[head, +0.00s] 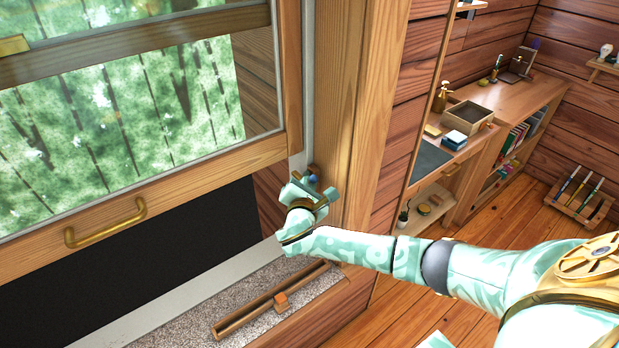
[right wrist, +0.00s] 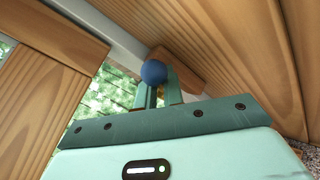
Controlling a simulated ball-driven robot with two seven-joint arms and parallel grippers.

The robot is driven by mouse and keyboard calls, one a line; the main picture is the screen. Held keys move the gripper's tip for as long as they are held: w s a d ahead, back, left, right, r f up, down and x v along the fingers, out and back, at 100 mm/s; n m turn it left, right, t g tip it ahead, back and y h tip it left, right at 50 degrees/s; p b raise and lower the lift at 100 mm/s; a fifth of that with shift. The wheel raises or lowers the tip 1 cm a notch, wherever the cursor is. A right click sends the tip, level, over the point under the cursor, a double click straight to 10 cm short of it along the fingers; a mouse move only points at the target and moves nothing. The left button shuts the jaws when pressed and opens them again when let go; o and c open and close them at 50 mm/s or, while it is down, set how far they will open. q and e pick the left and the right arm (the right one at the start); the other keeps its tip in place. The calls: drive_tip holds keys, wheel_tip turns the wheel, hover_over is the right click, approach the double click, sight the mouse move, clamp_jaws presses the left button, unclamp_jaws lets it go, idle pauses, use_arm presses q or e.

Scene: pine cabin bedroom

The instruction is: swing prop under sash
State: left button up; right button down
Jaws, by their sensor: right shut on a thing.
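The window sash (head: 190,170) is a wooden frame with a brass handle (head: 107,224) on its bottom rail. It is raised, with a dark open gap below it. My right gripper (head: 311,188) is at the right jamb, beside the sash's lower right corner. It is shut on the prop (right wrist: 185,70), a brown wooden piece with a blue ball knob (right wrist: 154,72). The knob also shows in the head view (head: 313,178). Most of the prop is hidden by the gripper, so its tilt is hard to tell. My left gripper is out of view.
The thick wooden window casing (head: 370,110) stands right of the gripper. A desk (head: 520,95) with boxes is farther right, with free floor before it.

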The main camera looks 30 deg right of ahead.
drive_tip(key=c, duration=1.8)
unclamp_jaws()
drive_tip(key=p+v, duration=0.2)
drive_tip(key=v, duration=1.4)
drive_tip(key=shift+a+f, duration=0.1)
drive_tip(key=shift+a, duration=0.1)
wheel_tip(320, 180, down, 20)
drive_tip(key=a+m+g+y, duration=0.1)
drive_tip(key=m+g+y, duration=0.3)
drive_tip(key=y, duration=0.3)
drive_tip(key=s+f+m+g+y+b, duration=0.1)
drive_tip(key=s+f+m+g+y, duration=0.3)
drive_tip(key=s+f, duration=0.65)
drive_tip(key=s+d+f+m+g, duration=0.1)
drive_tip(key=s+f+m, duration=0.2)
drive_tip(key=s, duration=0.7)
drive_tip(key=s+d+f+m+g+b, duration=0.1)
drive_tip(key=s+f+m+g, duration=0.1)
drive_tip(key=s+f, duration=0.5)
drive_tip(key=s+d+f+m+g+b, duration=0.1)
drive_tip(key=s+f+m, duration=0.3)
drive_tip(key=s, duration=1.1)
wheel_tip(320, 180, down, 2)
drive_tip(key=shift+s+f+m+h, duration=0.1)
drive_tip(key=shift+s+m+h, duration=0.05)
drive_tip(key=shift+m+h, duration=0.15)
